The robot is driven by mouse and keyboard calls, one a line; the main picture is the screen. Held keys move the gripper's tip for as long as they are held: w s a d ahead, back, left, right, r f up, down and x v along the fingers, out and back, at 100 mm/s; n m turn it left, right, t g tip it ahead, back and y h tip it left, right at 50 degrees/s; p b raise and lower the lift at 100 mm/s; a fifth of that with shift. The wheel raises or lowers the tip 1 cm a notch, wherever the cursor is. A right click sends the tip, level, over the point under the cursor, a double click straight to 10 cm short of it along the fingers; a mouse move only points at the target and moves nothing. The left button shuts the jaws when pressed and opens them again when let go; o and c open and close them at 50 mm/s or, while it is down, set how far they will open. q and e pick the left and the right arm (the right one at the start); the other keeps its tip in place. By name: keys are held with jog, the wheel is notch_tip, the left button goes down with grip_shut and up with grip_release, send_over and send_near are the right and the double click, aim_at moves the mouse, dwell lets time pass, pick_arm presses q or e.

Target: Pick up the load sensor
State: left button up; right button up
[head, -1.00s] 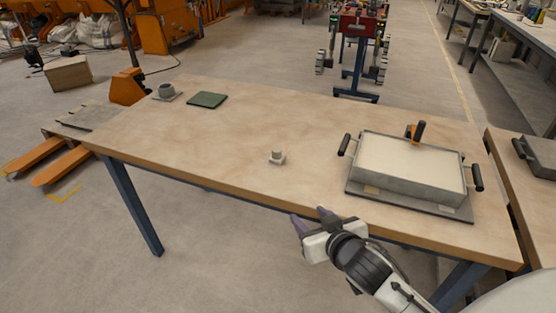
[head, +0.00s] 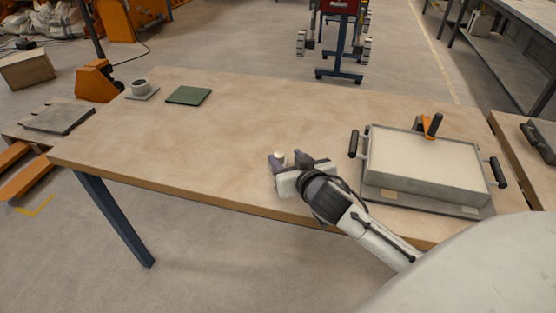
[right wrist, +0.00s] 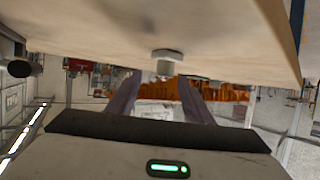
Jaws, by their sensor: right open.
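My left gripper is not in view.
To the right, a grey sandbed box (head: 425,191) with black side handles and pale sand stands on a dark plate. An orange and black clamp (head: 430,126) is at its back edge. The table's middle is clear.

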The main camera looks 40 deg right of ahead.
aim_at(281, 159)
jog(key=x, duration=0.5)
jog(key=shift+a+f, duration=0.4)
grip_shut()
